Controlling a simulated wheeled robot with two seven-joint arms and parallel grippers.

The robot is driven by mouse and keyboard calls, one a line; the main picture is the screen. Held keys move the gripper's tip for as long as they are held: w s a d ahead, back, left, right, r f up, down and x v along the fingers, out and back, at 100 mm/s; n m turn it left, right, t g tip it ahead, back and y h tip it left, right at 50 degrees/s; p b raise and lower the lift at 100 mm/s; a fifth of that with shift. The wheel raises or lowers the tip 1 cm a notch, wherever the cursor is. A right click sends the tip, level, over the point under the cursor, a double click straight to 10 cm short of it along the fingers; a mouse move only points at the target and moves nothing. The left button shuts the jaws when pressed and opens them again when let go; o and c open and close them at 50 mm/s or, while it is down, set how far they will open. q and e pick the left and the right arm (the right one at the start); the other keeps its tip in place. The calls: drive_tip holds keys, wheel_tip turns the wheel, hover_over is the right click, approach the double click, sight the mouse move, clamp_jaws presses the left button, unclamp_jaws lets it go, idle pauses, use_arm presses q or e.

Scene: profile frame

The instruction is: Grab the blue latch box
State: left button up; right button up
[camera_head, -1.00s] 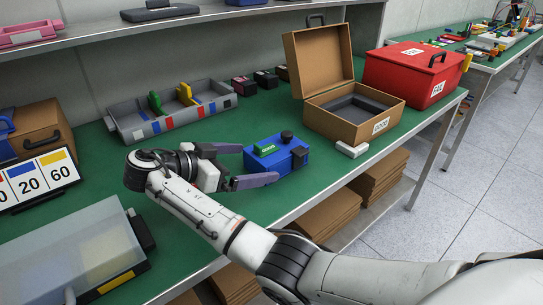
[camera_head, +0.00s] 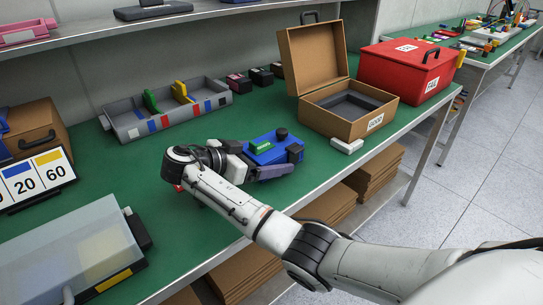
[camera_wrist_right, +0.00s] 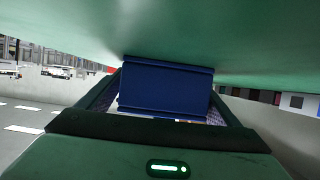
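The blue latch box (camera_head: 284,153) stands on the green table, with a green block and a black knob on top. My right gripper (camera_head: 262,160) is at the box from its left end. One finger lies along the near side; the far finger is mostly hidden behind the box. In the right wrist view, the blue box (camera_wrist_right: 166,88) fills the space between the two fingers. Both finger pads are very close to its sides, but I cannot tell whether they press on it. My left gripper is not in view.
An open brown box (camera_head: 352,128) and a small white block (camera_head: 346,146) are right of the latch box. A red case (camera_head: 405,72) stands beyond. A grey divided tray (camera_head: 127,130) is behind, and a translucent-lidded case (camera_head: 75,250) is front left.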

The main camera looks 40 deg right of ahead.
drive_tip(key=c, duration=1.1)
drive_tip(key=shift+w+r, duration=0.1)
drive_tip(key=shift+r, duration=0.05)
drive_tip(key=shift+c, duration=0.5)
wheel_tip(320, 180, up, 10)
drive_tip(key=shift+p, duration=0.35)
